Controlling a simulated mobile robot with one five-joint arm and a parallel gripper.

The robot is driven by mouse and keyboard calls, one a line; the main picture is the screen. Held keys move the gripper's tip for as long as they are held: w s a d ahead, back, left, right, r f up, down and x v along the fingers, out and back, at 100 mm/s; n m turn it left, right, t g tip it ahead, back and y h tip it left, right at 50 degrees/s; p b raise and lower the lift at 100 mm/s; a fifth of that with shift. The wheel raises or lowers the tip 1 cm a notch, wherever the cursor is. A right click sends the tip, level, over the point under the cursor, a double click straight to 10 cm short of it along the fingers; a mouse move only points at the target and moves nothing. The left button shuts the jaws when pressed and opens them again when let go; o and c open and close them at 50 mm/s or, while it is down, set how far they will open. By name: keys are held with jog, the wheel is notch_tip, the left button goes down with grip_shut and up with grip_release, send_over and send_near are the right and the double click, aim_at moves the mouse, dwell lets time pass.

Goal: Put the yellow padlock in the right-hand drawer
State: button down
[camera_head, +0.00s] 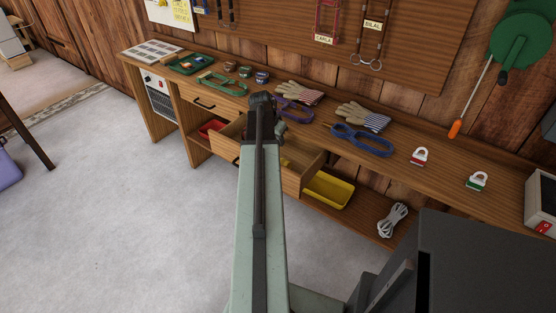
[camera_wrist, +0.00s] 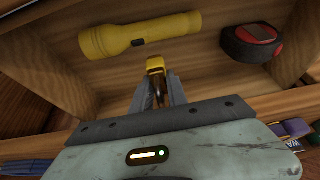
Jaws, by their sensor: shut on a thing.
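The yellow padlock (camera_wrist: 155,64) is between the fingertips of my gripper (camera_wrist: 158,88) in the wrist view, and the gripper is shut on it. Beneath it is the inside of an open wooden drawer, and the padlock appears to hang above its floor. In the head view, the open drawer (camera_head: 225,148) sticks out from the bench, to the right of a closed drawer (camera_head: 197,99). In that view my arm covers part of the open drawer and hides the padlock. A yellow flashlight (camera_wrist: 140,36) and a black-and-red round object (camera_wrist: 252,42) lie in the drawer.
The bench top holds gloves (camera_head: 363,117), a blue strap-like item (camera_head: 362,141), a red-and-white padlock (camera_head: 419,157) and a green-and-white one (camera_head: 476,182). A yellow tray (camera_head: 329,188) and a coiled rope (camera_head: 392,220) sit on the lower shelf. The floor in front is clear.

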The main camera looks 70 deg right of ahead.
notch_tip(320, 180, down, 5)
jog(key=b, duration=0.4)
jog(key=shift+r, duration=0.3)
jog(key=shift+f, duration=0.2)
jog(key=c, duration=1.3)
grip_release()
